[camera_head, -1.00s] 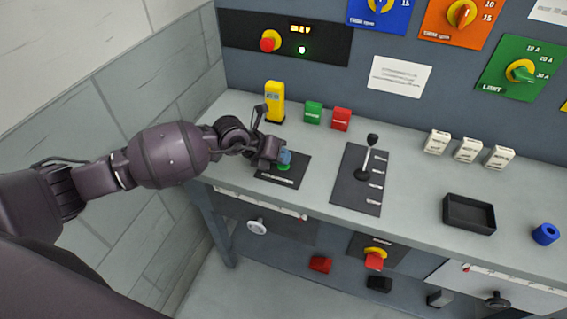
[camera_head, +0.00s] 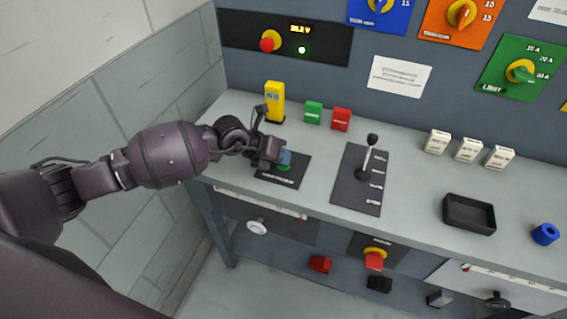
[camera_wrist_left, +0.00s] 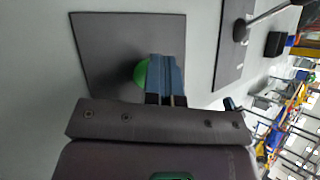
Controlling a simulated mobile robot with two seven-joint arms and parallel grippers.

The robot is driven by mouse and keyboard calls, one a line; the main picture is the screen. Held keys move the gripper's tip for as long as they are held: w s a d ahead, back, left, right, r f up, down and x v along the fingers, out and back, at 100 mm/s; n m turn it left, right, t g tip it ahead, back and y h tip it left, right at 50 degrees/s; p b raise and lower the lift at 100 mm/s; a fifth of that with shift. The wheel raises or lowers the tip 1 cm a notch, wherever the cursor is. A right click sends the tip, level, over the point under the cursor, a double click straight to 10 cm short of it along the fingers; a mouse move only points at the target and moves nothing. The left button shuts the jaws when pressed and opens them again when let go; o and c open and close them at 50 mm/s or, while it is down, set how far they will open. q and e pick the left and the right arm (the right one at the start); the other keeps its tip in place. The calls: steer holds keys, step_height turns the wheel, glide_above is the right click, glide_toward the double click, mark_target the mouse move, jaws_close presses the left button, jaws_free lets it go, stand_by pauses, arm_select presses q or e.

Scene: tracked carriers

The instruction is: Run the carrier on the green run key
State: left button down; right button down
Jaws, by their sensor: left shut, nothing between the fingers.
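The green run key (camera_head: 284,168) is a round green button on a dark plate (camera_head: 296,178) on the bench, left of the lever. My left gripper (camera_head: 285,159) is shut, its blue fingertips together directly over the key and hiding part of it. They look to be on or very close to it; I cannot tell if the key is pressed in. In the left wrist view, the green key (camera_wrist_left: 142,73) shows beside the blue fingers (camera_wrist_left: 165,74). I cannot pick out a carrier. My right gripper is not in view.
A black lever (camera_head: 369,155) stands on a plate to the right. A yellow block (camera_head: 275,100), a green block (camera_head: 313,112) and a red block (camera_head: 341,119) stand behind. A black tray (camera_head: 469,229) sits further right. A lit display (camera_head: 299,29) is on the wall panel.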

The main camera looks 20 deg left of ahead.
arm_select(q)
steer(key=shift+f, duration=0.1)
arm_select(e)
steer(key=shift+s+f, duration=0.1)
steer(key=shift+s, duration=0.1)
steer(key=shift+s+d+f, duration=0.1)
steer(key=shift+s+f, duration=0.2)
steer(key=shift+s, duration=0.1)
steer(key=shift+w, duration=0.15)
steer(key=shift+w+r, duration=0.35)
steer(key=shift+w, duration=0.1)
